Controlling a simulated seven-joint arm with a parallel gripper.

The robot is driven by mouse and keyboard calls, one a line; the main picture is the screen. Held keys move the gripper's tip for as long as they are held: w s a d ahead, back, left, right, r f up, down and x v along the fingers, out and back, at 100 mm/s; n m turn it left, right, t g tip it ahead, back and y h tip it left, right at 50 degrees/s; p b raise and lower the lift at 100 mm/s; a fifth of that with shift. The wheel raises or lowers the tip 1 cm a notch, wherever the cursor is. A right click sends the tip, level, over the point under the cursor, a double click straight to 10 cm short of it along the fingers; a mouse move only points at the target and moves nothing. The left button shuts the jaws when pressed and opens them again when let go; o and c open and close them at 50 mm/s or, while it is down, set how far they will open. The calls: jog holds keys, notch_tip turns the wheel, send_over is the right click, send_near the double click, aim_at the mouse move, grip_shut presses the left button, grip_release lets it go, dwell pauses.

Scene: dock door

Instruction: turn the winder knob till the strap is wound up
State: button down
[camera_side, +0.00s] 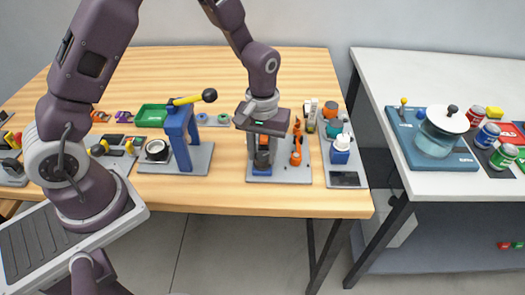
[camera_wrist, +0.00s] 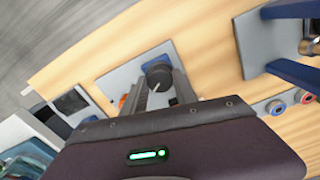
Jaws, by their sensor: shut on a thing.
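The winder knob (camera_wrist: 158,73) is dark and round with a pale line on its face in the wrist view. My gripper (camera_wrist: 166,88) is shut on it, with a finger on either side. In the side view my gripper (camera_side: 264,148) points down over the winder, and the dark knob (camera_side: 262,159) shows low between the fingers. The winder's blue base (camera_side: 261,171) stands on a grey plate (camera_side: 280,174). An orange part (camera_side: 296,152) stands upright to the right on that plate. I cannot make out the strap or how much is wound.
A blue press (camera_side: 181,140) with a yellow lever (camera_side: 190,99) stands to the left. A green tray (camera_side: 152,115) lies farther back left. The wood behind is mostly clear.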

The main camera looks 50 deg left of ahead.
aim_at(263, 156)
jog(key=m, duration=1.2)
jog(key=shift+m, duration=0.3)
dwell(0.4)
jog(key=c, duration=1)
grip_release()
jog(key=shift+o, duration=0.2)
jog(key=shift+r, duration=0.1)
notch_tip(263, 156, up, 7)
jog(key=shift+f, duration=0.1)
